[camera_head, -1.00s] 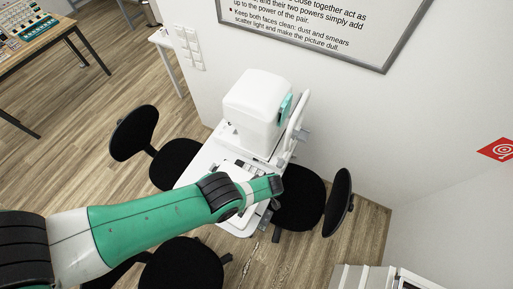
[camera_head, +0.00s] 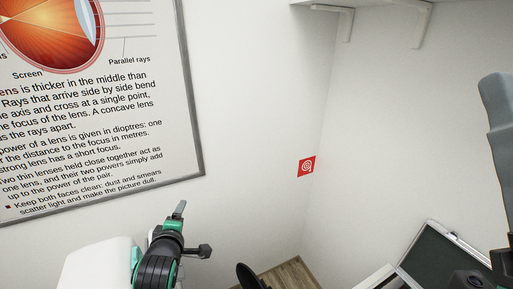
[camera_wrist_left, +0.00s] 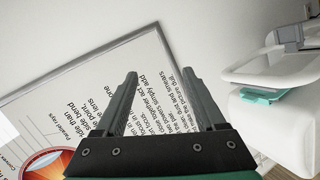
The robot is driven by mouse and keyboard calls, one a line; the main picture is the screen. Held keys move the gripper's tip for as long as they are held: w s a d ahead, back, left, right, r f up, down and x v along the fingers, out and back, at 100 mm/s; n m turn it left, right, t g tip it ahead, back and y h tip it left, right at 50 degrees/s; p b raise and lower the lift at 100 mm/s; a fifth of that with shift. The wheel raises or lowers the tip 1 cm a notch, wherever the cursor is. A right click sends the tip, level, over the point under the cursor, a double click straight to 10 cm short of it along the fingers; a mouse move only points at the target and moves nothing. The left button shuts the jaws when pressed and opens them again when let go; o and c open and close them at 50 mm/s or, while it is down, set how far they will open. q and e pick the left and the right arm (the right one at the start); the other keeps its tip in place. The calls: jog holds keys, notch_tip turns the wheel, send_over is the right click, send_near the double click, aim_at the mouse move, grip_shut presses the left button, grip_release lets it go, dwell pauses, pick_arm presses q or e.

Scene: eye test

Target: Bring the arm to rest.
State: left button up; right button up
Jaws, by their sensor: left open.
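My left gripper (camera_head: 192,230) is raised in front of the white wall, at the lower left of the head view. Its two fingers stand apart. In the left wrist view the fingers of this gripper (camera_wrist_left: 164,88) are spread with nothing between them, and the framed poster lies beyond. The white eye-test device (camera_head: 98,266) is beside my left arm at the bottom left, mostly cut off. It also shows at the right of the left wrist view (camera_wrist_left: 275,125), with a teal part. My right gripper is not identifiable in either view.
The poster (camera_head: 90,110) hangs on the wall at left. A red sign (camera_head: 307,167) is near the wall corner. A dark panel in a white frame (camera_head: 440,258) and a tall grey piece (camera_head: 497,130) stand at right. A black chair (camera_head: 248,276) is below.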

pick_arm(q)
jog(key=s+d+r+m+t+h, duration=0.1)
jog(key=s+r+m+t, duration=0.3)
jog(key=r, duration=1.1)
jog(key=s+d+r+m+t, duration=0.15)
jog(key=s+r+t, duration=0.4)
jog(key=r, duration=0.85)
jog(key=s+d+r+m+t+h, duration=0.1)
jog(key=s+r+m+t+h, duration=0.1)
jog(key=s+r+m, duration=0.4)
jog(key=s+r+m+t+h, duration=0.1)
jog(key=s+r+m+t, duration=0.1)
jog(key=s+r+m, duration=0.4)
jog(key=shift+s+d+m+t+h, duration=0.35)
jog(key=shift+s+d+h, duration=0.05)
jog(key=shift+s, duration=2.35)
